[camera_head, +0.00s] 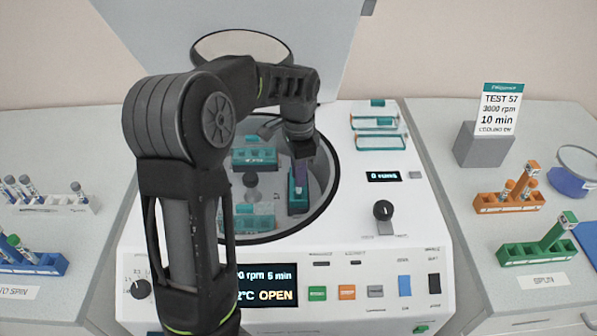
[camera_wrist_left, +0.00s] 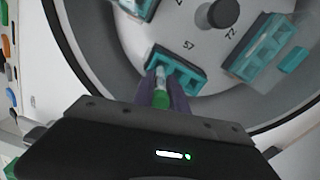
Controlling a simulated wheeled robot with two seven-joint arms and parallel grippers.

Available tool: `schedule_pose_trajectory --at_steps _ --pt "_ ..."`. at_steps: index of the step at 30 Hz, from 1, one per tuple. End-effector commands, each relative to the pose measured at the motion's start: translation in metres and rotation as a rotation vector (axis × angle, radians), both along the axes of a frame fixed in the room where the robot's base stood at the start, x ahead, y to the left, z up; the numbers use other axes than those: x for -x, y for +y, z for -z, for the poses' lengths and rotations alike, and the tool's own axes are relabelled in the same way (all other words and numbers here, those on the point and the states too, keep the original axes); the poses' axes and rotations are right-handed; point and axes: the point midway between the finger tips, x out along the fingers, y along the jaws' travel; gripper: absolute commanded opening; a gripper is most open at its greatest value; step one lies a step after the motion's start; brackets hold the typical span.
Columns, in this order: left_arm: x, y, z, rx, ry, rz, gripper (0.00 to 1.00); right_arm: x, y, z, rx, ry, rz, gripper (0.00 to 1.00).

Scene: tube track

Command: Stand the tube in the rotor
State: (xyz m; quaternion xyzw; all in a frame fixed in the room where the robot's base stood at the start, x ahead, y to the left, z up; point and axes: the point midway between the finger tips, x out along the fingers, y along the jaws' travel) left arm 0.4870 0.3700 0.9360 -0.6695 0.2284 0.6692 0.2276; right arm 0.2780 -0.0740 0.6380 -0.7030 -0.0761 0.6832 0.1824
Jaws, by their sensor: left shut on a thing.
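My left gripper (camera_head: 301,172) reaches down into the open centrifuge bowl. In the left wrist view the gripper (camera_wrist_left: 162,92) is shut on a green-capped tube (camera_wrist_left: 161,98). The tube's pale body points at a teal rotor bucket (camera_wrist_left: 182,72) near the number 57 on the rotor (camera_wrist_left: 150,30). I cannot tell how far the tube's lower end is inside the bucket. The same bucket shows in the head view (camera_head: 298,203) right under the fingers, which hide the tube there. My right gripper is not in view.
Other teal buckets (camera_head: 254,157) sit around the rotor hub (camera_head: 251,180). The bowl's dark rim (camera_head: 335,185) surrounds my gripper, and the raised lid (camera_head: 330,40) stands behind. Orange (camera_head: 509,202) and green (camera_head: 536,252) racks stand right; white (camera_head: 60,205) and blue (camera_head: 35,264) racks stand left.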

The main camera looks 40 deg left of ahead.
Motion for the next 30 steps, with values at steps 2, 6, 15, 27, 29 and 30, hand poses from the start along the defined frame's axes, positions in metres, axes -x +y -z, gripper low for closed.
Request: schedule_pose_trajectory --at_steps 2,6,15,27,29,30 --pt "0.0 0.0 0.002 0.0 0.0 0.0 0.0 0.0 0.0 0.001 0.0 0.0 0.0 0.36" --pt "0.0 0.0 0.004 0.0 0.0 0.0 0.0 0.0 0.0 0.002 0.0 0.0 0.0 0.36" --pt "0.0 0.0 0.004 0.0 0.0 0.0 0.0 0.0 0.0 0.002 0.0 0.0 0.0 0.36" --pt "0.0 0.0 0.015 0.0 0.001 -0.001 0.0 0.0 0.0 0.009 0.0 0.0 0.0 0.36" --pt "0.0 0.0 0.016 0.0 0.001 -0.001 0.0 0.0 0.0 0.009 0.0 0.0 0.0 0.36" --pt "0.0 0.0 0.016 0.0 0.001 -0.001 0.0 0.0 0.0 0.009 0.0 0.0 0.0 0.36"
